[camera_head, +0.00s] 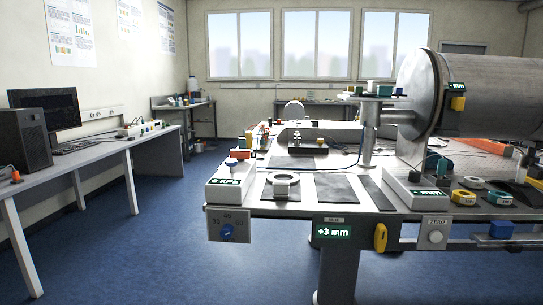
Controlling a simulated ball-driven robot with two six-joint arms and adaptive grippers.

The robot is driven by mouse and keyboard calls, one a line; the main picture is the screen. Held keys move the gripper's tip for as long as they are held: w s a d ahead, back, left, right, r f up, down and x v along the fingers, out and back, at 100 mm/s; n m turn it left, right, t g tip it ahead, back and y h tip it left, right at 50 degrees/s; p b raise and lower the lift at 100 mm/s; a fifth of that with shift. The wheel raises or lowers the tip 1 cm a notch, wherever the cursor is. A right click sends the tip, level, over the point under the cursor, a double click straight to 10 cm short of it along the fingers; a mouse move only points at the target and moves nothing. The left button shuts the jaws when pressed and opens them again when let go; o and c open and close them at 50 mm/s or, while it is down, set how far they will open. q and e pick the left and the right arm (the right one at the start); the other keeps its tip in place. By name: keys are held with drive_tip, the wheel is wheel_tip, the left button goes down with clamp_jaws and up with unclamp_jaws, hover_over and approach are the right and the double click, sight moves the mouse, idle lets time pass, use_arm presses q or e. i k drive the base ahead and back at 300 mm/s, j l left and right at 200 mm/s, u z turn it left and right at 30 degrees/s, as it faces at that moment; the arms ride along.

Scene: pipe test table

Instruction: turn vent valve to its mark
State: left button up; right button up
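A dial plate (212,222) hangs on the front left edge of the pipe test table (290,205). A blue knob (227,231) sits on it, with numbers around it, among them 40 and 60. Its exact pointing is too small to read. A white box (228,189) on the table above it has a green display that seems to read 0, with a small blue-topped fitting (231,162) at its back. No label shows which of these is the vent valve. Neither of my grippers is in view.
A green display (331,231) reads +3 mm on the table front. A large grey pipe (490,95) lies at the right. Tape rolls (463,197) and a yellow clip (380,237) are at the right front. A desk (85,160) stands left. Blue floor (120,250) is clear.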

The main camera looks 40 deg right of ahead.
sight(240, 155)
drive_tip(key=l+z, duration=0.15)
drive_tip(key=z, duration=0.7)
drive_tip(key=i+l, duration=0.2)
drive_tip(key=l+u, duration=0.05)
drive_tip(key=l, duration=0.05)
